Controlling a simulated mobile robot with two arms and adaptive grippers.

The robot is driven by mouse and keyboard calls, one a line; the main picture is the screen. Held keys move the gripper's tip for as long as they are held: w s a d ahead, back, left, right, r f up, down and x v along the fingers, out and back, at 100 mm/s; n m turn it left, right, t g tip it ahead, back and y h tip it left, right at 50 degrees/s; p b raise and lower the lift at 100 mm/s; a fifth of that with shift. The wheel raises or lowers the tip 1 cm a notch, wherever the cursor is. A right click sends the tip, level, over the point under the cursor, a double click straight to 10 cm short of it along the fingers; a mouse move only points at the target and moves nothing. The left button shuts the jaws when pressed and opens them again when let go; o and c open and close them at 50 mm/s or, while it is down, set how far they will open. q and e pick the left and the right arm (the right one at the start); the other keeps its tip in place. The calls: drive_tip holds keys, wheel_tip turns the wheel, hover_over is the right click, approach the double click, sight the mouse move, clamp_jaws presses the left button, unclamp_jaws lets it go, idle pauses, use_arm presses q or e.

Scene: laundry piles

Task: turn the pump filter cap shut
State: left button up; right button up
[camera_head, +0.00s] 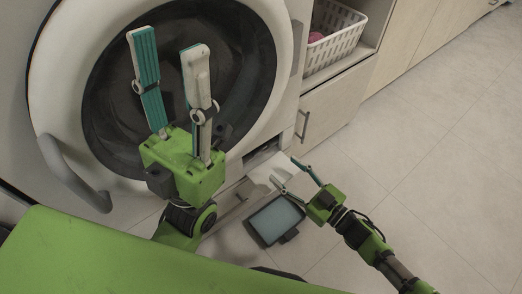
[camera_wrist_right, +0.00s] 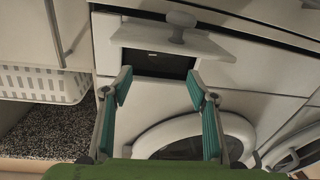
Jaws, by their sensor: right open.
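The pump filter compartment (camera_head: 262,152) is a dark opening low on the white washing machine (camera_head: 55,75), with its white flap (camera_head: 268,172) hanging open. In the right wrist view the dark opening (camera_wrist_right: 152,63) lies beyond my fingertips, beside the flap (camera_wrist_right: 215,42). I cannot make out the filter cap inside the dark opening. A grey knob (camera_wrist_right: 181,20) shows by the flap; I cannot tell what it belongs to. My right gripper (camera_head: 285,172) is open and empty in front of the compartment; its fingers (camera_wrist_right: 158,80) are apart. My left gripper (camera_head: 168,42) is open in front of the round door.
A dark tray with a pale blue surface (camera_head: 277,220) is on the floor below the flap. A white basket (camera_head: 335,38) is in a shelf to the right, above a cabinet drawer (camera_head: 325,115). A green surface (camera_head: 90,260) fills the lower left. The tiled floor at right is clear.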

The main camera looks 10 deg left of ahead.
sight(261, 150)
drive_tip(key=b+x, duration=0.3)
drive_tip(key=x, duration=0.7)
drive_tip(key=shift+a, duration=0.2)
drive_tip(key=c, duration=1.1)
